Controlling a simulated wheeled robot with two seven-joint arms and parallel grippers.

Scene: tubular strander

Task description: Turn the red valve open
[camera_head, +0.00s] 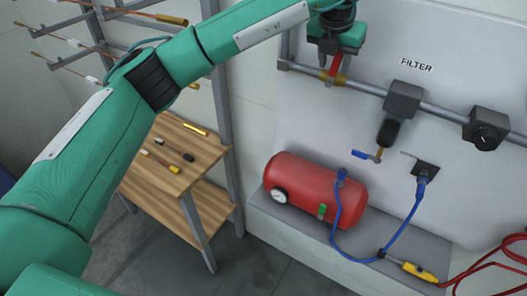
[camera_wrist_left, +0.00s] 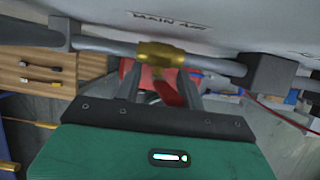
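The red valve handle (camera_head: 337,66) sticks out from a brass valve body (camera_head: 333,77) on the grey wall pipe, and appears crosswise to the pipe. In the left wrist view the brass body (camera_wrist_left: 160,54) sits just ahead of the fingers, with the red handle (camera_wrist_left: 170,90) reaching back between them. My left gripper (camera_head: 336,54) is at the handle. Its two dark fingers (camera_wrist_left: 160,76) stand apart, one on each side of the handle. I cannot tell whether either finger touches it. My right gripper is not in view.
A grey filter block (camera_head: 403,97) and a dark regulator (camera_head: 486,130) sit on the same pipe to the right. A red air tank (camera_head: 310,190) stands on a ledge below. A wooden shelf (camera_head: 165,205) and a metal rack post (camera_head: 223,130) stand left.

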